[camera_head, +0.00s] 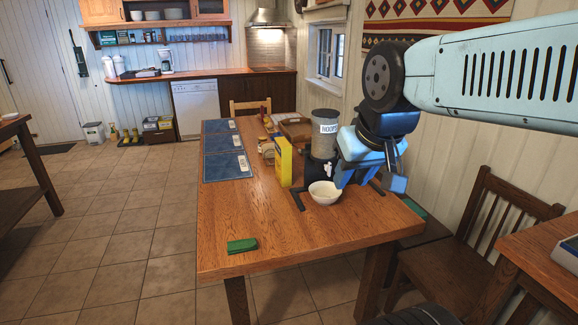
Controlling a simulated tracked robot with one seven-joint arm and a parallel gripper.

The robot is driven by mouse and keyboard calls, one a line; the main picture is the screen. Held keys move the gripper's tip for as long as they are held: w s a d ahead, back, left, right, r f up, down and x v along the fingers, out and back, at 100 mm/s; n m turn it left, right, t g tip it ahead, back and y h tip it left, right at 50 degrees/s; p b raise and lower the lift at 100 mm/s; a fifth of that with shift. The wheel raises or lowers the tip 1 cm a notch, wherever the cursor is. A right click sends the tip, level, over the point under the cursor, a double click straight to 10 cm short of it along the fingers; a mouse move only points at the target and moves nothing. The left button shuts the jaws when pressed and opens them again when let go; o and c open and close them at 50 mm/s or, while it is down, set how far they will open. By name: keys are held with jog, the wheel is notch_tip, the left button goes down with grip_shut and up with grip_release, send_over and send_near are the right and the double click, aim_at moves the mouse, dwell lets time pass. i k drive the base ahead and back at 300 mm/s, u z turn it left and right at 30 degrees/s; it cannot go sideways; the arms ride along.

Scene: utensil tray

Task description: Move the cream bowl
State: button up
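The cream bowl (325,194) stands upright on the wooden table (290,235), in front of a dispenser with a dark stand. It looks empty. My gripper (346,178) comes in from the right, with a light blue part just above and behind the bowl's right rim. I cannot tell whether it touches the rim. The bowl rests on the table or stand base. The far finger and the gap between the fingers cannot be made out.
The dispenser (325,142) stands behind the bowl, with a yellow box (284,162) to its left. Blue placemats (226,166) line the table's left side. A green folded cloth (242,246) lies near the front edge. The table's front middle is clear. A chair (480,235) stands right.

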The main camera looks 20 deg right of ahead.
aim_at(325, 193)
jog(key=u, duration=0.05)
jog(key=i, duration=1)
jog(key=z, duration=0.05)
